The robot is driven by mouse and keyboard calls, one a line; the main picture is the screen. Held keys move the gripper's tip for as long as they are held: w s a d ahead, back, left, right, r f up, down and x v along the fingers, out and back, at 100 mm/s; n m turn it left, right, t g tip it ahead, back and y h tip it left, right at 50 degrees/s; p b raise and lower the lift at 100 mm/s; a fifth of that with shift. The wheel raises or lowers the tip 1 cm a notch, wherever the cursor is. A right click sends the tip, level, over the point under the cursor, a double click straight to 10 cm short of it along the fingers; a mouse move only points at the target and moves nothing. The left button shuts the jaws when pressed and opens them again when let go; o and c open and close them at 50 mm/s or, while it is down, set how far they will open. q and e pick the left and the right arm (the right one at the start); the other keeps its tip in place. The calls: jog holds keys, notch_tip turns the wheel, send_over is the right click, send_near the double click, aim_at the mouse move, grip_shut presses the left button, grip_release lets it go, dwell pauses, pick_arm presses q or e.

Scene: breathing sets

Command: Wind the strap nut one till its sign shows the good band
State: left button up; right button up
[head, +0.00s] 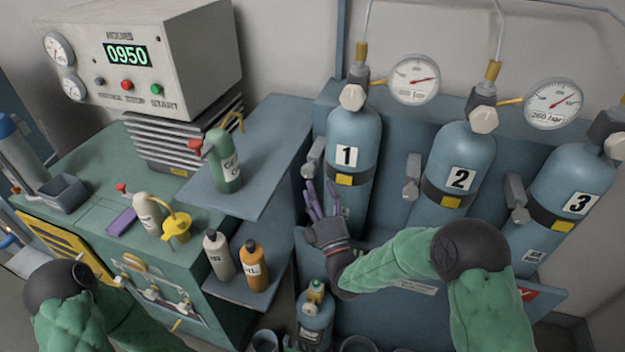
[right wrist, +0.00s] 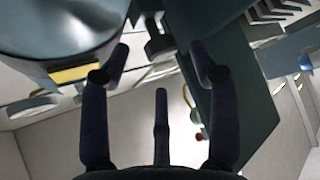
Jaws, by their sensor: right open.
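Blue cylinder one (head: 352,150) stands in the rack with a dark strap around it. A yellow plate (head: 344,179) sits on the strap's front, and I can read no marking on it. The grey strap nut one (head: 312,160) sticks out at the cylinder's left side. My right gripper (head: 315,196) is open and empty just below this nut, fingers pointing up. In the right wrist view the open fingers (right wrist: 158,58) have a grey fitting (right wrist: 157,45), seemingly the nut, beyond and between their tips, with cylinder one (right wrist: 70,30) at upper left. My left gripper is not visible.
Cylinders two (head: 462,160) and three (head: 565,185) stand to the right with their own strap nuts. A grey shelf (head: 262,185) with a green bottle (head: 222,160) is close on the left. A small blue cylinder (head: 314,322) stands below my right gripper.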

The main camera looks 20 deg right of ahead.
jog(key=v, duration=0.7)
jog(key=shift+s, duration=0.2)
jog(key=shift+f, duration=0.1)
